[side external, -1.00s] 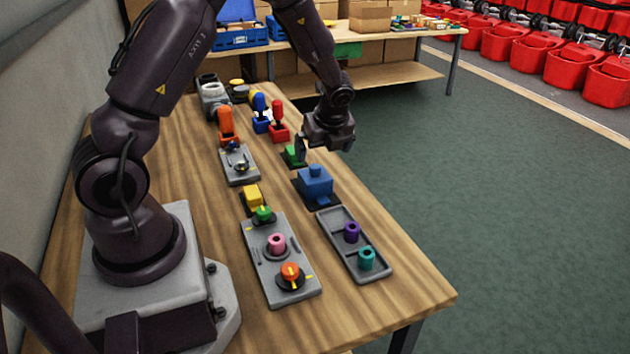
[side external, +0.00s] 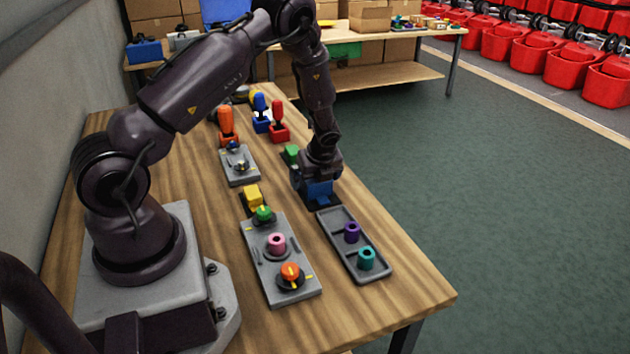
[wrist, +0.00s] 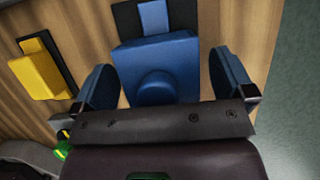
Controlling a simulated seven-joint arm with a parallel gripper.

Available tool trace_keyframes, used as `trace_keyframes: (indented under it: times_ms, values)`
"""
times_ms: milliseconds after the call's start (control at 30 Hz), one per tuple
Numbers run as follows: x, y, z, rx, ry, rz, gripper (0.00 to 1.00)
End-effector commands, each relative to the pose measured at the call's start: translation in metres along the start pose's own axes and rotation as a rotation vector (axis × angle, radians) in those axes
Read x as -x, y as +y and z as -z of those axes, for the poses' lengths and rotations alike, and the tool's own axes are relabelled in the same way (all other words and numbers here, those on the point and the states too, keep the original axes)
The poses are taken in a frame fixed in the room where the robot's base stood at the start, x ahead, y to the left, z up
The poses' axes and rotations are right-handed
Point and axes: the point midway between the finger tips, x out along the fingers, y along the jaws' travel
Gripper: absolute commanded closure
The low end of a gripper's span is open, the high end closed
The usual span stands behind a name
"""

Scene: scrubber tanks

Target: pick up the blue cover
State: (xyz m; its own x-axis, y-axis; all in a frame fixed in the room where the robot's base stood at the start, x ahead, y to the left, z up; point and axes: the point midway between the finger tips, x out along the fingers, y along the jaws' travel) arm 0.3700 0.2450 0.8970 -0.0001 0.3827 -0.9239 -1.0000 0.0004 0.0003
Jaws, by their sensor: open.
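The blue cover (side external: 318,192) is a boxy block with a round knob on top. It sits on a dark base plate (side external: 325,207) on the wooden table. In the wrist view the blue cover (wrist: 158,62) lies between the two fingers, with its knob toward the camera. My gripper (side external: 316,184) is right over it, pointing down. The gripper hides the cover's upper part in the side view.
A grey tray (side external: 373,272) with a purple and a teal cylinder stands in front. A yellow block (side external: 252,195) is to the left. A grey panel (side external: 262,262) with knobs is front left. A green block (side external: 291,153) and red and blue upright handles stand behind.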

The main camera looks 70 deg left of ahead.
Motion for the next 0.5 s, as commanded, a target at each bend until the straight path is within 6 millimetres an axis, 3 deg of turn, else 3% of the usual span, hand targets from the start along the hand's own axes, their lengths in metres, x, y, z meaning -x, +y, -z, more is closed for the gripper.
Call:
trace_keyframes:
  times_ms: [133, 367, 500]
  values:
    - [0.0004, -0.0001, -0.0003, 0.001, 0.000, 0.000, 0.02]
    - [0.0006, -0.0001, -0.0002, 0.001, 0.000, 0.000, 0.53]
    - [0.0008, -0.0003, -0.0003, 0.001, 0.000, 0.001, 0.53]
